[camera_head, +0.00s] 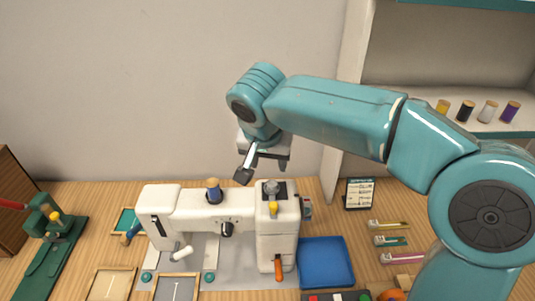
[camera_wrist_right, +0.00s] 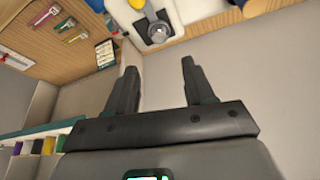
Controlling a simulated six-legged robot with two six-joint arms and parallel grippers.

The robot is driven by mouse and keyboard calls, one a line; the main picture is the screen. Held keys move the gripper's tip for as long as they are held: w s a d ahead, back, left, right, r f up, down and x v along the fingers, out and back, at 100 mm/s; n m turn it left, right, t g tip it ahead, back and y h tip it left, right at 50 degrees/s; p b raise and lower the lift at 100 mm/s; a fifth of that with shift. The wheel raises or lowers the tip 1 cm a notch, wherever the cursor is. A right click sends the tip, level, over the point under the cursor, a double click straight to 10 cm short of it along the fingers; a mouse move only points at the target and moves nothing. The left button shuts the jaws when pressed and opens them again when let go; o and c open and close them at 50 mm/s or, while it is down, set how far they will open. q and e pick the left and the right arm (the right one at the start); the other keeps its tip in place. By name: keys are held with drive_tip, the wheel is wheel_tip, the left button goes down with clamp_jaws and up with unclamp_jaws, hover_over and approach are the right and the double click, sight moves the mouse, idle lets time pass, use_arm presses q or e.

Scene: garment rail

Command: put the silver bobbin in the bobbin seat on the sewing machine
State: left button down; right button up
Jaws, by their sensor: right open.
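The white sewing machine (camera_head: 215,208) stands on the wooden table. A small silver bobbin (camera_head: 271,187) is on the dark bobbin seat (camera_head: 281,188) on top of the machine's right end. The bobbin (camera_wrist_right: 158,33) also shows on the dark seat in the right wrist view; I cannot tell whether it is fully down. My right gripper (camera_head: 264,169) is open and empty, just above the bobbin and apart from it. Its two fingers (camera_wrist_right: 159,68) show spread in the wrist view, with nothing between them. My left gripper is not in view.
A blue tray (camera_head: 326,262) lies right of the machine. A small framed card (camera_head: 359,194) and several clips lie farther right. A green press (camera_head: 54,240) is at far left. Thread spools (camera_head: 488,110) stand on the right shelf.

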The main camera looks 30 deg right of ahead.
drive_tip(key=v, duration=0.2)
drive_tip(key=shift+s+a+r, duration=0.1)
drive_tip(key=shift+r, duration=0.3)
idle(0.3)
